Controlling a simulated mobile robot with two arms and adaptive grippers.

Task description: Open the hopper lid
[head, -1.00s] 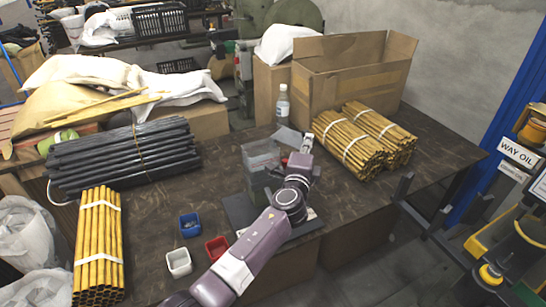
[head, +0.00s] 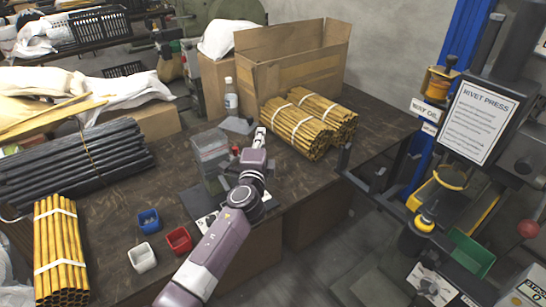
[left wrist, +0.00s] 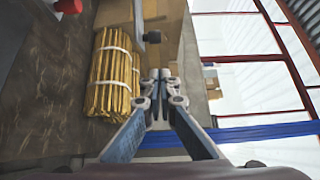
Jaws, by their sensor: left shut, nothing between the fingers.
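A grey, partly see-through hopper (head: 212,160) stands on a dark base plate on the workbench in the head view. I cannot clearly tell whether its lid is open or closed. A red knob (head: 235,150) is on its right side, and a red knob also shows in the left wrist view (left wrist: 68,6). My left gripper (head: 261,134) is right of the hopper and apart from it. In the left wrist view the gripper (left wrist: 160,75) has its fingertips together with nothing between them. My right gripper is not in view.
Bundles of yellow tubes (head: 298,127) lie right of my left gripper, before an open cardboard box (head: 290,75). A clear bottle (head: 231,98) stands behind the hopper. Blue (head: 149,222), red (head: 179,240) and white (head: 142,257) bins sit at front. A rivet press (head: 480,125) stands right.

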